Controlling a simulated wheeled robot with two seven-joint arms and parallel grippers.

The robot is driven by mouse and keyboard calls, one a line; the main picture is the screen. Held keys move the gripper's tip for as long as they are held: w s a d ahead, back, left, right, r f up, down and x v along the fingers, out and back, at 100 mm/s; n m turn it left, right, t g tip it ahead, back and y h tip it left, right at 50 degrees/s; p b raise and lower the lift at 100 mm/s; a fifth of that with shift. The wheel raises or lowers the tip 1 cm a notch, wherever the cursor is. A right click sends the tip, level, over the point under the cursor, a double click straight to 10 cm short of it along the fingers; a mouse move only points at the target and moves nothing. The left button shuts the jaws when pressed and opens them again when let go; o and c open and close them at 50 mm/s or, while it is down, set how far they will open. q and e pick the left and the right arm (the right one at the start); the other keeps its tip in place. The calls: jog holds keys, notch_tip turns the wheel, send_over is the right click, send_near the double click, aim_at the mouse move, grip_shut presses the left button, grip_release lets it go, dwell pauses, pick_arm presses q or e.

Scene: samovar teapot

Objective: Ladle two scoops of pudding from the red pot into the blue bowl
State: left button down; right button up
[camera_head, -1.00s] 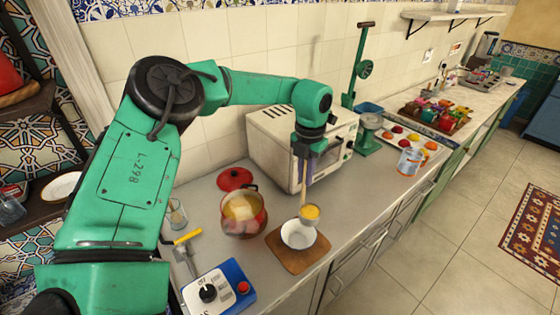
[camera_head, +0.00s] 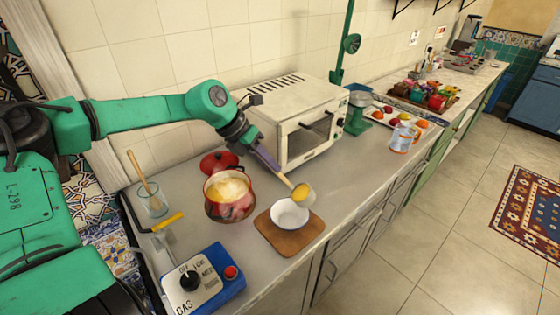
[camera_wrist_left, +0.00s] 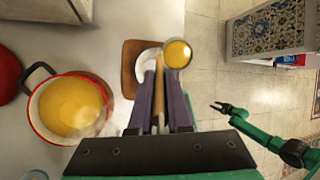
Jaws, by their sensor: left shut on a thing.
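My left gripper (camera_head: 262,155) is shut on the ladle's wooden handle (camera_wrist_left: 158,90). The ladle slants, and its cup (camera_head: 304,194), with yellow pudding in it, hangs above the far right rim of the bowl. The bowl (camera_head: 289,217) looks white rather than blue, and no pudding shows inside it. In the left wrist view the ladle cup (camera_wrist_left: 178,54) shows yellow pudding, and my fingers partly hide the bowl (camera_wrist_left: 146,66). The red pot (camera_head: 229,205) holds yellow pudding, left of the bowl. My right gripper (camera_wrist_left: 226,108) is open and empty, away from the counter.
The bowl stands on a wooden board (camera_head: 277,240) near the counter's front edge. A red lid (camera_head: 219,161) lies behind the pot. A white oven (camera_head: 300,115) stands behind. A glass jar (camera_head: 153,200) and a blue gas control box (camera_head: 200,280) are on the left.

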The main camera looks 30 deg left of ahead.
pick_arm(q)
jog(key=shift+s+a+f+t+h+b, duration=0.15)
jog(key=shift+f+h+b, duration=0.1)
jog(key=shift+f, duration=0.15)
jog(key=shift+a+f+t+h+b, duration=0.1)
jog(key=shift+f+t+h+b, duration=0.05)
jog(key=shift+f+b, duration=0.15)
pick_arm(e)
notch_tip(320, 180, up, 8)
jog(key=p, duration=1)
pick_arm(q)
jog(key=s+a+f+t+h+b, duration=0.2)
jog(key=a+f+t+h+b, duration=0.1)
jog(key=f+b, duration=0.3)
jog(key=shift+s+t+h, duration=0.35)
jog(key=shift+t+h, duration=0.15)
jog(key=shift+h, duration=0.2)
pick_arm(e)
notch_tip(320, 180, down, 6)
pick_arm(q)
jog(key=shift+a, duration=0.1)
pick_arm(e)
jog(key=shift+d, duration=0.1)
jog(key=shift+f, duration=0.1)
